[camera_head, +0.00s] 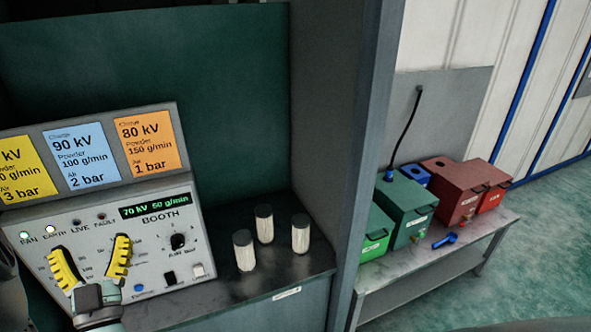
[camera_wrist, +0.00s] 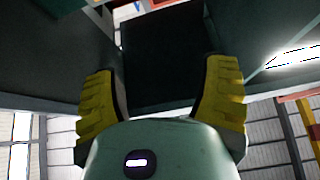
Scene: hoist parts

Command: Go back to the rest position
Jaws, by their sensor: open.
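My gripper (camera_head: 93,264) is at the lower left of the head view, in front of the booth control panel (camera_head: 150,228). Its two yellow ribbed fingers are spread apart with nothing between them. In the wrist view, my gripper (camera_wrist: 163,95) also shows open and empty, with a dark panel beyond the fingers. The fingers hide part of the panel's dials. I cannot tell how far the fingertips are from the panel face.
Three pale cylinders with dark tops (camera_head: 264,224) stand on the dark bench (camera_head: 285,277) right of the panel. A grey post (camera_head: 366,150) separates them from a side table (camera_head: 455,260) with green and red boxes and a blue tool (camera_head: 445,240). Floor is free at right.

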